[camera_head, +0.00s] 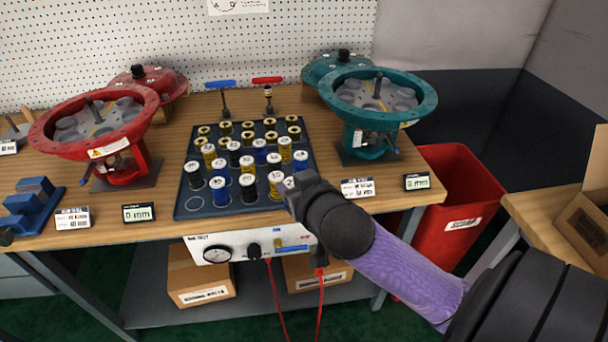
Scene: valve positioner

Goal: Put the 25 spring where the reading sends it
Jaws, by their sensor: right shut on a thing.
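A dark tray (222,208) on the bench holds rows of springs with white, yellow, blue and black sides; their numbers are too small to read surely, so I cannot pick out the 25 spring. My right gripper (292,197) is at the tray's front right corner, shut on a spring that it mostly hides. A red valve actuator (133,127) stands open at the left, with spring pockets around a central stem. A teal valve actuator (430,103) stands open at the right. My left gripper is out of view.
Displays reading 0 mm stand by the red (138,212) and teal (417,182) actuators. A gauge box (212,250) with red leads hangs at the bench front. A red bin (460,170) stands right of the bench.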

